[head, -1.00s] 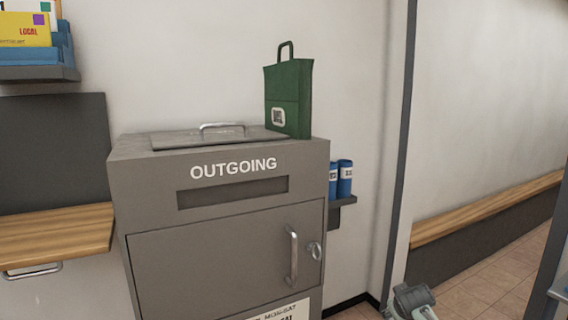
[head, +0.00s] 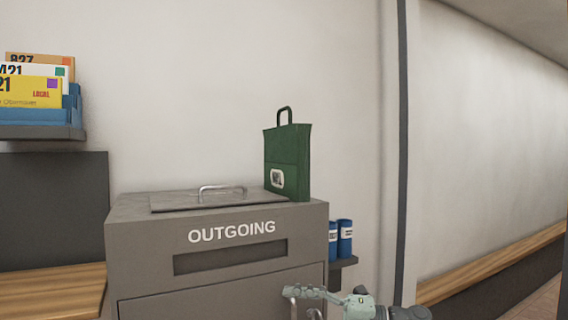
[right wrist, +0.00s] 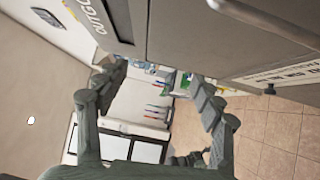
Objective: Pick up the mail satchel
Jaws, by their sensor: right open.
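The green mail satchel (head: 288,158) stands upright on the right part of the top of the grey OUTGOING box (head: 150,235). Its looped handle (head: 284,113) points up, and a white label is on its front. My right gripper (head: 290,292) is low in front of the box's right side, below the satchel and apart from it. In the right wrist view my right gripper (right wrist: 160,85) has its fingers spread with nothing between them. The satchel does not show in that view. My left gripper is in neither view.
A lid handle (head: 221,192) rises from the box top, left of the satchel. Blue canisters (head: 344,238) sit on a small shelf to the right. A mail tray (head: 72,108) is at left. The wall above the satchel is clear.

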